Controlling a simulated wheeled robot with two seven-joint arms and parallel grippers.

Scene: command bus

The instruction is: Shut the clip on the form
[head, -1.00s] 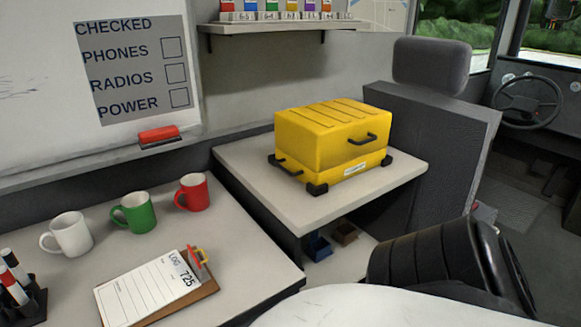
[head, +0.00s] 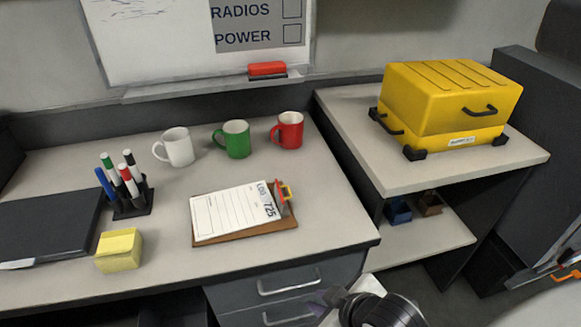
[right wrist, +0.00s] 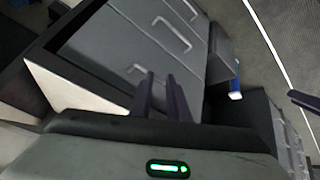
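The form (head: 235,212) is a white printed sheet marked LOG 725, lying on a brown clipboard (head: 250,234) on the desk. My right gripper (head: 328,298) is low at the bottom of the head view, in front of the desk and well short of the clipboard. In the right wrist view its two dark fingers (right wrist: 160,80) have a narrow gap and nothing between them. My left gripper is out of view.
White (head: 177,147), green (head: 233,140) and red (head: 287,130) mugs stand behind the clipboard. A marker holder (head: 133,207) and a yellow block (head: 119,250) are left of it. Drawers (head: 285,287) are below the desk edge. A yellow case (head: 450,100) sits on the right-hand shelf.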

